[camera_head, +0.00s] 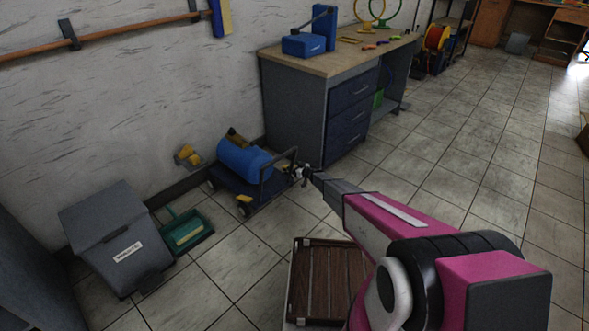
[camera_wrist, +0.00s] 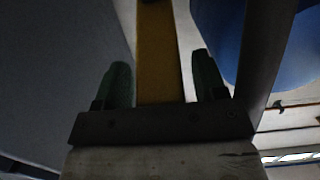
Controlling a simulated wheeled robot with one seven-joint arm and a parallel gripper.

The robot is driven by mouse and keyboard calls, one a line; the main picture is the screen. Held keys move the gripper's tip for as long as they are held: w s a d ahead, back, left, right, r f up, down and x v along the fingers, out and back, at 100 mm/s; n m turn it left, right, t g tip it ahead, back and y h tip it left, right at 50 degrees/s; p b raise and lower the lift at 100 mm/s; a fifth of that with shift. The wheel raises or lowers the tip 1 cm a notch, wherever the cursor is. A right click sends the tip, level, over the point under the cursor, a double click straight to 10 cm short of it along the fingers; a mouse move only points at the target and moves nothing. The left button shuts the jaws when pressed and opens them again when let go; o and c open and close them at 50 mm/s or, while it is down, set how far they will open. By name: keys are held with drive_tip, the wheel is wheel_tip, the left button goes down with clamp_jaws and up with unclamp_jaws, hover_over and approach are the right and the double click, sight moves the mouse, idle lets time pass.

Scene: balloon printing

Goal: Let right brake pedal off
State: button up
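A dark blue cart (camera_head: 238,187) stands on the floor by the wall and carries a blue tank (camera_head: 243,160). A small yellow part (camera_head: 244,209) shows at its front wheel; I cannot tell for sure whether it is the right brake pedal. My gripper (camera_head: 301,174) is at the right end of the cart, close to its handle (camera_head: 291,157). In the wrist view my gripper (camera_wrist: 163,80) has its dark green fingers apart. A yellow strip (camera_wrist: 158,50) shows between and beyond them; contact cannot be told. The blue tank (camera_wrist: 225,35) is at the upper right there.
A workbench with drawers (camera_head: 318,110) stands behind the cart. A grey bin (camera_head: 115,240) and a green dustpan (camera_head: 187,232) are to its left. A brown slatted crate (camera_head: 328,283) is on the floor in front. Tiled floor is clear at the right.

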drive_tip(key=shift+s+d+f, duration=0.1)
drive_tip(key=v, duration=1)
drive_tip(key=shift+s+d, duration=0.2)
drive_tip(key=shift+d, duration=0.05)
drive_tip(key=s+d+r+m+t+h, duration=0.1)
drive_tip(key=s+d+r+m+h, duration=0.35)
drive_tip(key=d+r+h, duration=0.4)
drive_tip(key=s+d+r+m+h, duration=0.4)
drive_tip(key=s+d+r+h, duration=0.15)
drive_tip(key=d+r, duration=0.6)
drive_tip(key=s+d+r+g, duration=0.1)
drive_tip(key=s+r+g, duration=0.2)
drive_tip(key=s, duration=0.9)
drive_tip(key=s+r+m+g, duration=0.1)
drive_tip(key=s+r+g, duration=0.3)
drive_tip(key=s+r, duration=0.4)
drive_tip(key=s+d+r+m+g+y, duration=0.1)
drive_tip(key=s+r+g, duration=0.3)
drive_tip(key=s, duration=1.4)
wheel_tip(320, 180, up, 2)
drive_tip(key=shift+d+r, duration=0.15)
drive_tip(key=shift+d, duration=0.15)
